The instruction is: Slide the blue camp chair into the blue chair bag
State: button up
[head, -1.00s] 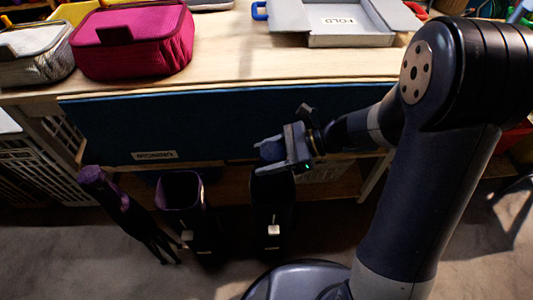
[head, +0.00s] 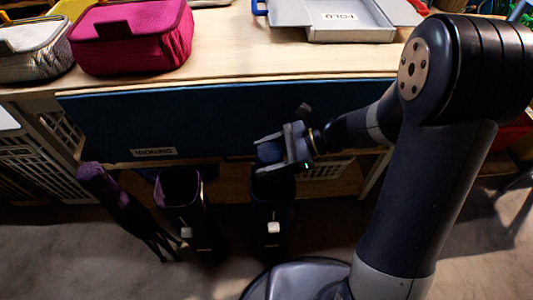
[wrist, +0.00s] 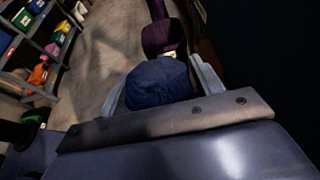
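The blue camp chair is folded and upright; its rounded blue top (head: 270,152) shows between the fingers of my gripper (head: 265,154). Below it stands the dark chair bag (head: 273,215) with a white tag, upright on the floor. The chair's lower part is hidden, and it appears to be down inside this bag. In the wrist view the blue top (wrist: 160,82) lies between the two pale fingers of my gripper (wrist: 163,85). The fingers look spread around it, with a narrow gap at the sides, so my gripper seems open.
A purple-lined bag (head: 182,205) stands to the left, and a folded purple chair (head: 118,205) leans beyond it. The table (head: 230,50) with a blue front panel (head: 215,115) stands behind, carrying a pink case (head: 132,38) and a grey tray (head: 350,25). Floor in front is clear.

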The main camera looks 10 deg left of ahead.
jog(key=o, duration=0.4)
jog(key=shift+c, duration=0.2)
jog(key=shift+f, duration=0.1)
jog(key=p+v, duration=0.2)
jog(key=v, duration=0.9)
jog(key=shift+a, duration=0.1)
jog(key=x, duration=0.3)
jog(key=b+x, duration=0.1)
jog(key=x, duration=0.6)
jog(key=shift+s+a+r, duration=0.15)
jog(key=shift+a+r, duration=0.05)
jog(key=shift+a, duration=0.2)
jog(key=shift+r, duration=0.2)
